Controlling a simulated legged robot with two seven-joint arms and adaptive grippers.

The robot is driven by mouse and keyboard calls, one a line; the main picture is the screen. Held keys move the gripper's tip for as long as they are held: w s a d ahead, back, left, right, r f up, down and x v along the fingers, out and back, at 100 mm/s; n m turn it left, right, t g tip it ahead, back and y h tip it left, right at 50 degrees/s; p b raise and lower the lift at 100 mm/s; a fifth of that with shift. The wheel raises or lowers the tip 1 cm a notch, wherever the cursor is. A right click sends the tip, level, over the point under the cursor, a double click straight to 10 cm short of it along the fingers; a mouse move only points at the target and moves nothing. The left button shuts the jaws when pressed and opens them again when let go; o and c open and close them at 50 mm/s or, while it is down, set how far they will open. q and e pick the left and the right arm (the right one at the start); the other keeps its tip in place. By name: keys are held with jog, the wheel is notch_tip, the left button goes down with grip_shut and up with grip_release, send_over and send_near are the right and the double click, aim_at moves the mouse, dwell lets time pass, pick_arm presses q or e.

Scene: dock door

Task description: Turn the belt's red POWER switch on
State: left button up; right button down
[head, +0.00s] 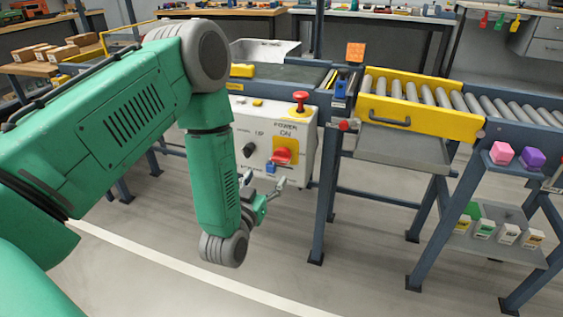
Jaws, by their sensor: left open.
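The red POWER switch (282,156) sits on a yellow plate on the front of the white control box (305,165) under the belt. The words POWER and ON are printed above it. I cannot tell for sure which way its handle is set. My left gripper (277,176) is open, just below the switch and in front of the box's lower part. I see no clear contact between its fingers and the switch. My left arm covers the box's left edge. My right gripper is not in view.
A red mushroom button (300,97) stands on top of the box. A blue frame leg (320,210) stands just right of the box. A yellow-sided roller section (420,118) and a shelf stand (470,190) are further right. The floor in front is clear.

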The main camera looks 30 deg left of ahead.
aim_at(280, 160)
pick_arm(q)
jog(key=x, duration=0.3)
jog(key=b+x, duration=0.1)
jog(key=x, duration=0.2)
jog(key=shift+a+f, duration=0.15)
jog(key=shift+f, duration=0.1)
jog(key=w, duration=0.1)
jog(key=w+b, duration=0.1)
jog(key=w+d, duration=0.1)
jog(key=shift+w+r, duration=0.3)
jog(key=shift+r, duration=0.1)
jog(key=shift+w+a+f, duration=0.1)
jog(key=shift+w+a, duration=0.05)
jog(key=shift+a, duration=0.25)
jog(key=shift+a+f, duration=0.15)
jog(key=shift+a, duration=0.25)
jog(key=shift+c, duration=0.5)
jog(key=c, duration=0.7)
jog(key=shift+d, duration=0.25)
jog(key=c, duration=0.4)
jog(key=shift+d, duration=0.25)
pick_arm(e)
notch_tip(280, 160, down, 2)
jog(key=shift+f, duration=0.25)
